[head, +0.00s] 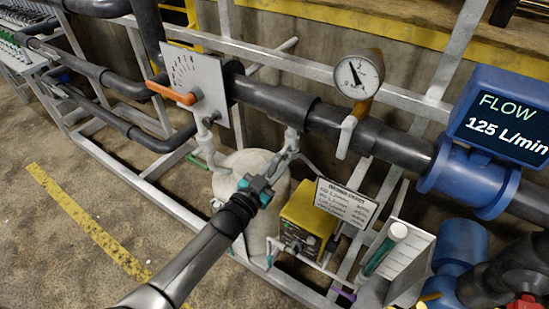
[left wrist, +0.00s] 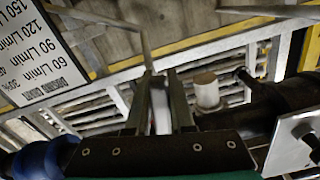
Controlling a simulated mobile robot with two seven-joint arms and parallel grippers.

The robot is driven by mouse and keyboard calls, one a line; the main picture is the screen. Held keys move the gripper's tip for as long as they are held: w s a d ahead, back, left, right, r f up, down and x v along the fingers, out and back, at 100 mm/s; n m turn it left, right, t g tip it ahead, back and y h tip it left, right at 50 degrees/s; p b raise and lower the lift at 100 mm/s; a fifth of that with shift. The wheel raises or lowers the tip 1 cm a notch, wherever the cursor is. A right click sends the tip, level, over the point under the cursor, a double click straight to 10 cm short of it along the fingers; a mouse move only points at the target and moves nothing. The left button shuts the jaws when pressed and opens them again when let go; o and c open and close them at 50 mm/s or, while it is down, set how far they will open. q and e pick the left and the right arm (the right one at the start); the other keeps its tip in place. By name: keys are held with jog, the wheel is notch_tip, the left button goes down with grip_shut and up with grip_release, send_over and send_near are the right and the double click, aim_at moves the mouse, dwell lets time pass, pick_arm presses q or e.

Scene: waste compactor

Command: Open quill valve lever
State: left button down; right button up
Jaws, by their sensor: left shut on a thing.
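A pale, slim lever-like fitting (head: 292,137) hangs below the dark main pipe (head: 265,97) in the head view, between the scale plate and the gauge. It appears to be the quill valve lever. My left gripper (head: 286,154) reaches up to it from below, and its fingers are closed around its lower part. In the left wrist view my left gripper (left wrist: 160,76) has a narrow pale piece (left wrist: 160,112) between its two grey fingers. The fingers hide much of the lever, so its exact angle is hard to tell. My right gripper is not in view.
An orange handle (head: 172,93) sits on a scale plate (head: 207,80). A gauge (head: 358,75) has a white handle (head: 346,138) below it. The flow display (head: 505,115) reads 125 L/min. A yellow pump box (head: 308,222), chart (head: 345,203) and pale tank (head: 240,178) crowd the gripper.

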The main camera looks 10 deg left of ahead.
pick_arm(q)
jog(key=shift+s+d+f+n, duration=0.1)
jog(key=shift+d+n, duration=0.2)
jog(key=shift+n, duration=0.35)
jog(key=shift+s+d+n, duration=0.1)
jog(key=shift+d+n, duration=0.2)
jog(key=shift+n, duration=0.35)
jog(key=c, duration=0.8)
grip_release()
jog(key=p+v, duration=0.2)
jog(key=v, duration=1.3)
jog(key=shift+s, duration=0.15)
